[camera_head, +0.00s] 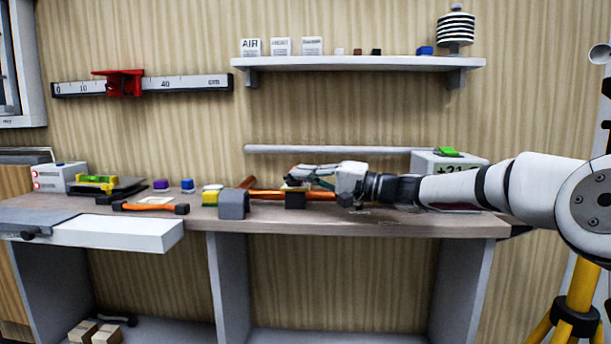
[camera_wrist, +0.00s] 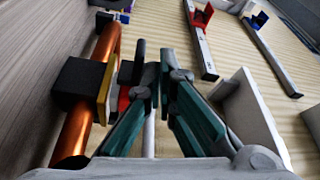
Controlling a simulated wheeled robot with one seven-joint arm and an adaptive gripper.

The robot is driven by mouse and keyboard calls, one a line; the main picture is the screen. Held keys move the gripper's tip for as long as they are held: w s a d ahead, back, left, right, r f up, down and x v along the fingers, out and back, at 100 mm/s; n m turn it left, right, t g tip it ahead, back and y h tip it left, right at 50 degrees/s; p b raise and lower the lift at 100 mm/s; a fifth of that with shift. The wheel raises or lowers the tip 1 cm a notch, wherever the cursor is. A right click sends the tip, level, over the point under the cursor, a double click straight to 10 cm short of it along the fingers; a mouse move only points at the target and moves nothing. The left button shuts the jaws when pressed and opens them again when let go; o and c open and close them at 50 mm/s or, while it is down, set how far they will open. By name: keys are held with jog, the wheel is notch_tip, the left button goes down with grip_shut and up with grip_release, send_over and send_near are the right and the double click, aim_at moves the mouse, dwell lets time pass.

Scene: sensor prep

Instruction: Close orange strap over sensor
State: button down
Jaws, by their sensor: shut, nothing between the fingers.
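An orange tube (camera_head: 265,193) lies along the bench, and a black block (camera_head: 294,201) sits on it near the middle. In the wrist view the orange tube (camera_wrist: 74,143) runs up the left side through the black block (camera_wrist: 78,82). A thin yellow layer (camera_wrist: 107,82) and a small red piece (camera_wrist: 124,99) lie on the block's side facing my gripper. I cannot tell which is the sensor or make out a separate strap. My gripper (camera_head: 300,179) is shut and empty just above the block; its fingers (camera_wrist: 158,76) are beside the red piece, and contact is unclear.
A grey block (camera_head: 233,205) stands left of the tube. A second orange rod (camera_head: 150,206), a yellow level (camera_head: 96,180) and coloured blocks lie further left. A white display box (camera_head: 425,162) stands at the right. A shelf (camera_head: 360,63) hangs above; the bench front is mostly clear.

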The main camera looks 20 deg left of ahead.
notch_tip(320, 180, up, 10)
jog(key=s+d+f+n+g+h, duration=0.1)
jog(key=s+d+f+h, duration=0.15)
jog(key=s, duration=0.45)
jog(key=s+d+f+n+g+h, duration=0.1)
jog(key=s+f+h, duration=0.3)
jog(key=s, duration=0.3)
jog(key=s+d+f+m+h, duration=0.1)
jog(key=s+d+f+h, duration=0.45)
jog(key=s+d, duration=0.75)
jog(key=s+d+f+m+h, duration=0.25)
jog(key=s+d+f, duration=0.55)
jog(key=s+d, duration=0.4)
jog(key=s+d+f+m+h, duration=0.1)
jog(key=s+d+f+h, duration=0.5)
jog(key=s+d, duration=0.7)
notch_tip(320, 180, up, 35)
jog(key=t+y+p, duration=0.1)
jog(key=t+p, duration=0.3)
jog(key=p, duration=3)
jog(key=shift+w+n+y, duration=0.35)
jog(key=shift+n, duration=0.1)
